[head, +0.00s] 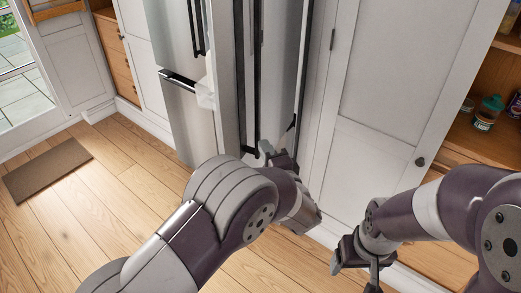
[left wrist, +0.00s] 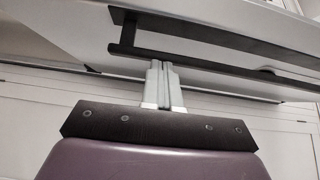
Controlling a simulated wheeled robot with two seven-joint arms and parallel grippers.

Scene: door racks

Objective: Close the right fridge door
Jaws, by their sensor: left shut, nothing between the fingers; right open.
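The fridge's right door (head: 278,75) stands open, its steel outer face turned to the right in the head view. A dark vertical handle (head: 256,70) runs along its free edge. A clear bin (head: 206,94) shows on its inner side. My left gripper (head: 267,148) is shut and empty, low in front of the outer face. In the left wrist view its closed fingers (left wrist: 162,72) point toward the dark handle bar (left wrist: 215,56) and overlap it; whether they touch is unclear. My right gripper (head: 357,266) is open and empty, low at the right, away from the door.
The fridge's left door (head: 172,30) and a drawer (head: 188,115) are at the left. A white cabinet (head: 375,90) stands close to the right of the open door. Open shelves (head: 490,80) hold jars. Wooden floor (head: 130,195) is clear at the left, with a brown mat (head: 48,170).

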